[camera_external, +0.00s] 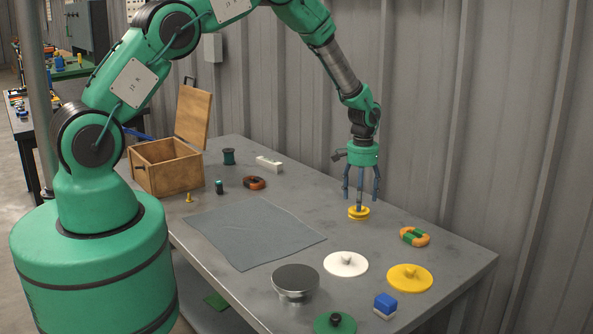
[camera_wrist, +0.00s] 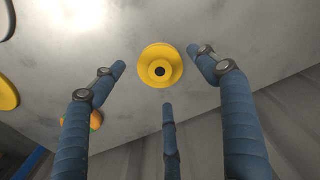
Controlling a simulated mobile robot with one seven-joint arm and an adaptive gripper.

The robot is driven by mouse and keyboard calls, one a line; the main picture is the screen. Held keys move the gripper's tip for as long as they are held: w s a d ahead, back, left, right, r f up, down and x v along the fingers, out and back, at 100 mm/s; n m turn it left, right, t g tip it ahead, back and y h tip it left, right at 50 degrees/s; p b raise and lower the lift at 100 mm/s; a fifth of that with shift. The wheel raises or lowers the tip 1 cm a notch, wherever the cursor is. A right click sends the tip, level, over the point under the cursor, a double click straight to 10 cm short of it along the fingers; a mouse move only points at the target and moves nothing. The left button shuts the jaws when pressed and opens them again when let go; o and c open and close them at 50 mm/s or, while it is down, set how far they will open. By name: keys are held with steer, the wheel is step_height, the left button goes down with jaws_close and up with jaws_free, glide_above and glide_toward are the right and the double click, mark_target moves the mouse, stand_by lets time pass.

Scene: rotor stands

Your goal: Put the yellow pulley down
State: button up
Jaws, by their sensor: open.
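The yellow pulley (camera_external: 358,213) rests flat on the grey metal table, near the wall side. In the wrist view the pulley (camera_wrist: 160,66) shows from above as a round yellow disc with a dark centre hole. My gripper (camera_external: 360,200) points straight down over it with its blue fingers spread. In the wrist view my gripper's fingers (camera_wrist: 160,78) stand open around the pulley, with a gap between their tips and its rim. Nothing is held between them.
An orange and green object (camera_external: 414,237), a yellow disc (camera_external: 410,278) and a white disc (camera_external: 346,264) lie to the front right. A grey cloth (camera_external: 252,235) covers the middle. A wooden box (camera_external: 165,168) stands open at the far left. A white block (camera_external: 269,164) lies behind.

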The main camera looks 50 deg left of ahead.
step_height(320, 180, up, 9)
steer(key=shift+f+p, duration=0.15)
steer(key=shift+p, duration=0.3)
stand_by(0.5)
steer(key=s+r+t, duration=0.1)
steer(key=s+r, duration=0.5)
steer(key=r, duration=0.5)
steer(key=s+r+m+t, duration=0.1)
steer(key=s+r, duration=0.5)
steer(key=r, duration=0.6)
steer(key=s+r+t, duration=0.1)
steer(key=s+r, duration=0.5)
steer(key=r, duration=0.5)
steer(key=s+r+t, duration=0.1)
steer(key=s+r, duration=0.3)
steer(key=s, duration=0.4)
steer(key=s+r, duration=0.4)
steer(key=s, duration=0.3)
steer(key=s+m+t, duration=0.1)
steer(key=s, duration=1.6)
steer(key=shift+r+t, duration=0.3)
steer(key=shift+r, duration=0.05)
steer(key=shift+s, duration=0.1)
